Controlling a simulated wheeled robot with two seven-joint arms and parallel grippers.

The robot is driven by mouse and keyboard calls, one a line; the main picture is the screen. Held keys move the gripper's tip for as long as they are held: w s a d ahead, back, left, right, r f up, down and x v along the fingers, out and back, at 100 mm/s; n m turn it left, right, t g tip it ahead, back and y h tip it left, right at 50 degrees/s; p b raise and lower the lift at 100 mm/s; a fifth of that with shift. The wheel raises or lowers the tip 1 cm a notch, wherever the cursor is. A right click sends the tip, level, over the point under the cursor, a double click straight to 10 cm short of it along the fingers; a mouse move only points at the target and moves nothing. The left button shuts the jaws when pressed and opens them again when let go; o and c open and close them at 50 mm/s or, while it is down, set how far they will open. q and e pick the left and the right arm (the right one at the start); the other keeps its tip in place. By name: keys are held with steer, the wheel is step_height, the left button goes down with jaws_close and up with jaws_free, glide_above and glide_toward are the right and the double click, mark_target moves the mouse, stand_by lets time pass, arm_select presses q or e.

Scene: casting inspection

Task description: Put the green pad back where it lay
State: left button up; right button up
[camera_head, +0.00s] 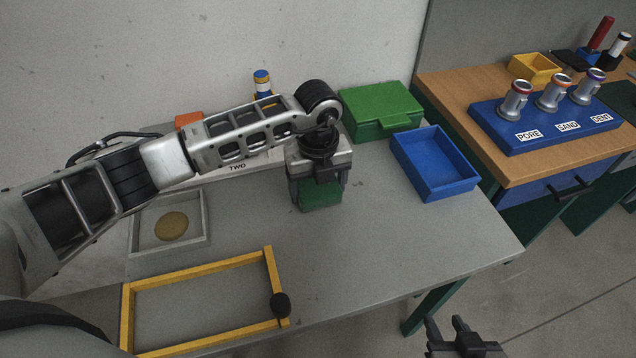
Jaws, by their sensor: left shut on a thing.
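The green pad (320,194) is in my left gripper (318,200), over the middle of the grey table. The gripper points down and is shut on the pad. Its jaws hide the pad's sides, and I cannot tell whether the pad touches the table top. My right gripper (462,340) shows at the bottom edge, off the table's front right side. Its two fingers stand apart with nothing between them.
A blue tray (473,186) and a closed green box (380,110) stand right of my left gripper. A yellow frame (200,268) with a black knob (280,305) lies front left. A grey tray (205,228) holds a tan disc (171,226). Table front right is clear.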

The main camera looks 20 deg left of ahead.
arm_select(q)
steer(key=shift+f+b, duration=0.3)
steer(key=shift+f, duration=0.05)
steer(key=o, duration=1)
steer(key=shift+c, duration=0.2)
steer(key=shift+r, duration=0.1)
step_height(320, 180, up, 16)
steer(key=b, duration=0.1)
